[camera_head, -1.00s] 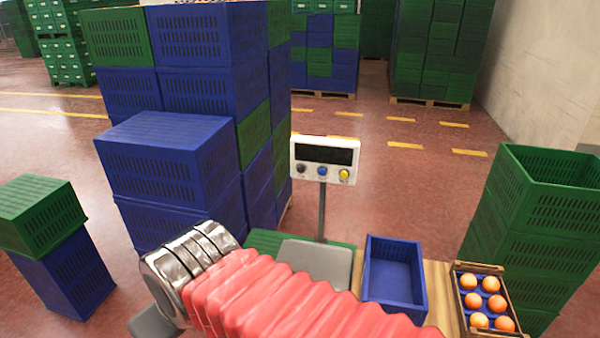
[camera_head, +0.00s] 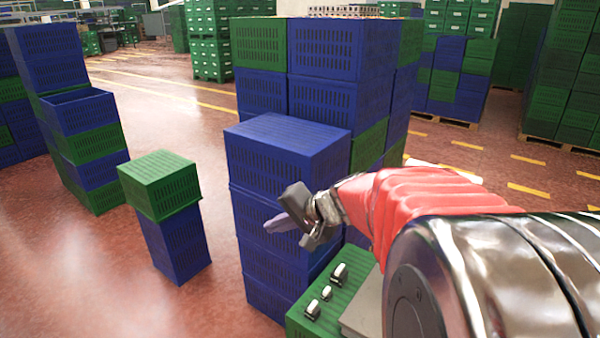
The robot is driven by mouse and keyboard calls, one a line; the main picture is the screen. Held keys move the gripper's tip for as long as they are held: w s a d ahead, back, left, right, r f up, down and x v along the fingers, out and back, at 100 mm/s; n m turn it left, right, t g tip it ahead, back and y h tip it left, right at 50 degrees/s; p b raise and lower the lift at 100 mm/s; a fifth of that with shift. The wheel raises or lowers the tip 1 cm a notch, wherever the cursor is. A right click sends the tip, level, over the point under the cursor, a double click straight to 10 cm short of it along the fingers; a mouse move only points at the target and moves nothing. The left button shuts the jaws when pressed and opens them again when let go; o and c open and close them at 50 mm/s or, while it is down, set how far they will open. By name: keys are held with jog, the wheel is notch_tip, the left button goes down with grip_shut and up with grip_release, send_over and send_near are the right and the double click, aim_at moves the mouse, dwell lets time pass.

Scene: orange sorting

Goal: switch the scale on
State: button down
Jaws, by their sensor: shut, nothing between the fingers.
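My gripper (camera_head: 279,224) is shut and empty, at the end of my arm. It points left, in front of the stack of blue crates. The scale's grey weighing plate (camera_head: 362,312) shows only in part at the bottom, left of my arm. The scale's display head and its buttons are not visible now.
A short crate stack (camera_head: 174,240) stands at left. Open red floor (camera_head: 195,135) lies farther back.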

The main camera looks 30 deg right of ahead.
jog(key=w+d+f+m+t+h, duration=0.15)
jog(key=d+m, duration=0.25)
jog(key=d, duration=0.6)
jog(key=w+d+f+m+t+h, duration=0.1)
jog(key=w+d+f+m+h, duration=0.15)
jog(key=d, duration=0.75)
jog(key=s+d+f+m+h, duration=0.2)
jog(key=d+m, duration=0.1)
jog(key=d, duration=0.4)
jog(key=s+d+f+m+h, duration=0.1)
jog(key=s+d+f+m, duration=0.1)
jog(key=d, duration=0.6)
jog(key=s+d+f+m+h, duration=0.2)
jog(key=s+d+f+m, duration=0.1)
jog(key=d, duration=0.4)
jog(key=shift+d+f+m+h, duration=0.2)
jog(key=shift+f+m+h, duration=0.1)
jog(key=shift+f+m, duration=0.3)
jog(key=shift+g, duration=0.25)
jog(key=w+d, duration=0.3)
jog(key=d, duration=0.5)
jog(key=shift+w, duration=0.3)
jog(key=shift+d, duration=0.1)
jog(key=shift+w+d+r, duration=0.1)
jog(key=shift+w+d, duration=0.1)
jog(key=shift+d, duration=0.05)
